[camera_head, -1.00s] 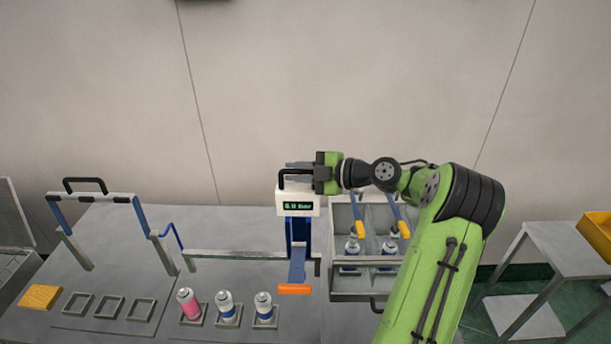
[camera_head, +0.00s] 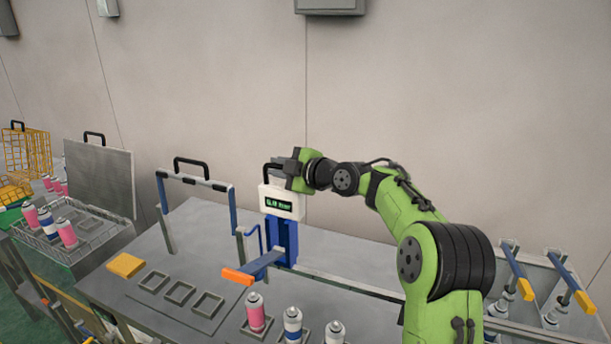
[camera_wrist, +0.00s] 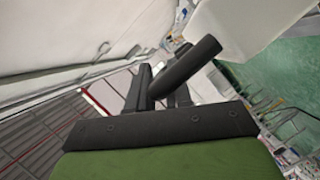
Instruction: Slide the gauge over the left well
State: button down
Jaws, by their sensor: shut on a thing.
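The gauge (camera_head: 282,203) is a white box with a green-lit display on a blue upright carriage (camera_head: 282,240). My gripper (camera_head: 280,168) is shut on the gauge's black handle, which also shows as a dark bar in the wrist view (camera_wrist: 187,73). Three empty square wells (camera_head: 181,291) sit at front left. The orange tip is above and just right of them. Which one is the left well is not marked.
Pink and blue cans (camera_head: 293,322) stand in square holders at the front. A yellow block (camera_head: 125,265) lies at the table's left.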

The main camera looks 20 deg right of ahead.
jog(key=shift+w+a, duration=0.5)
jog(key=shift+a, duration=0.1)
jog(key=c, duration=1.1)
grip_release()
jog(key=shift+w+f, duration=0.1)
jog(key=b+v, duration=0.2)
jog(key=v, duration=1.3)
jog(key=shift+s+d+b, duration=0.1)
jog(key=shift+s+b, duration=0.25)
jog(key=shift+b, duration=0.05)
